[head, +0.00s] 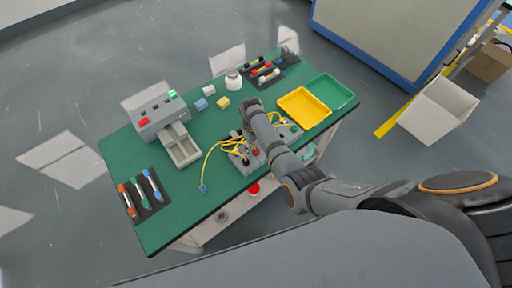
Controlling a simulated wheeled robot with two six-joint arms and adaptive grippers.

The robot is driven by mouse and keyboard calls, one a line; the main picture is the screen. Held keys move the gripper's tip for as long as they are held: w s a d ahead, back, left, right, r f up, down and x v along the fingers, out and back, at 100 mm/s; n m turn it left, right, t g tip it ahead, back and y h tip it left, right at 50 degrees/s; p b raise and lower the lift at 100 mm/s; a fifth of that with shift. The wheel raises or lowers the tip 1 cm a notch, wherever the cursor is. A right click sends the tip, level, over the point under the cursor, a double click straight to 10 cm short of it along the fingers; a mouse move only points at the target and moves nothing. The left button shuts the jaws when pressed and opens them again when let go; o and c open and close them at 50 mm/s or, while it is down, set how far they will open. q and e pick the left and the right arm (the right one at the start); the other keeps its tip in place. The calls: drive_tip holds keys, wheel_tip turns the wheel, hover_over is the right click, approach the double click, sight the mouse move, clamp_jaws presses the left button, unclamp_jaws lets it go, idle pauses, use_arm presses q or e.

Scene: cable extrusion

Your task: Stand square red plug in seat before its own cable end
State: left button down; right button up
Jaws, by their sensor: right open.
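A grey fixture block (248,164) stands near the table's front edge, with yellow cables (212,151) looping over and out of it. A small red piece (256,151) sits on the block beside my arm; it may be the red plug, but its shape is too small to tell. One cable runs left to a blue end (203,189) lying on the table. My right gripper (250,104) is open above the table, beyond the block. My right forearm crosses over the block and hides part of it, so the seats cannot be made out. My left gripper is out of view.
A yellow tray (304,108) and a green tray (344,92) lie at the right. A grey machine (157,118) with an open drawer stands at the left. Blue (201,104) and yellow (223,102) blocks lie mid-table. The front-left tabletop is partly clear.

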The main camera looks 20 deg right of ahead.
wheel_tip(320, 180, up, 12)
drive_tip(key=w, duration=0.1)
drive_tip(key=shift+w+a, duration=0.15)
drive_tip(key=shift+a, duration=0.1)
drive_tip(key=shift+f, duration=0.1)
